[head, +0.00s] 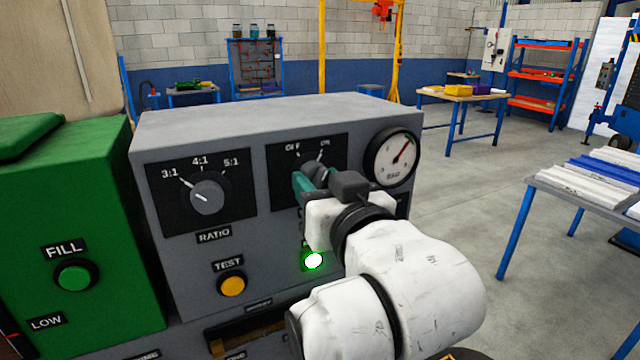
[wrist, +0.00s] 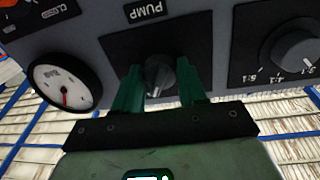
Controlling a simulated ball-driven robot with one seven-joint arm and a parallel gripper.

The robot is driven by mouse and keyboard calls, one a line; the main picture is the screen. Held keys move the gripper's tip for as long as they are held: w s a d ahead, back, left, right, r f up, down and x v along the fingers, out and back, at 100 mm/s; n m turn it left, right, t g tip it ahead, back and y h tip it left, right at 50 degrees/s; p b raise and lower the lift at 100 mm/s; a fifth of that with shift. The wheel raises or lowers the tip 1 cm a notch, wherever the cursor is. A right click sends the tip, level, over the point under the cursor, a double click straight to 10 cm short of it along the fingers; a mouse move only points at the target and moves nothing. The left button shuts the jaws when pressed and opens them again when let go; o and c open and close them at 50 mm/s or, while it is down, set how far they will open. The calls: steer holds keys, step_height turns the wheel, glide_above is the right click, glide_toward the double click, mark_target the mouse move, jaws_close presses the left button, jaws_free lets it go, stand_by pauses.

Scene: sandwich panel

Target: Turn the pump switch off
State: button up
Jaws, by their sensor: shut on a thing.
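The pump switch (head: 312,169) is a dark grey round knob on a black plate, with OFF marked at upper left and ON at upper right. Its pointer appears to lean towards ON in the head view. My gripper (head: 316,180) reaches the knob from the front, and its teal fingers partly hide it. The gripper is shut on the knob.
A round gauge (head: 392,157) is right of the switch. The ratio knob (head: 207,196) is at left, a yellow TEST button (head: 232,285) below. A lit green lamp (head: 314,261) shows beside my arm. A green box (head: 75,220) adjoins the panel at left.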

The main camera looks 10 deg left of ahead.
steer(key=shift+n, duration=0.4)
steer(key=shift+c, duration=0.2)
steer(key=n+p, duration=0.1)
steer(key=n, duration=0.4)
steer(key=shift+w+d, duration=0.1)
steer(key=n+y, duration=0.1)
steer(key=n, duration=0.5)
steer(key=shift+n, duration=0.3)
steer(key=o, duration=1)
steer(key=shift+o, duration=0.2)
steer(key=b+v, duration=0.2)
steer(key=v, duration=0.8)
steer(key=shift+s+d+f, duration=0.2)
steer(key=shift+s, duration=0.1)
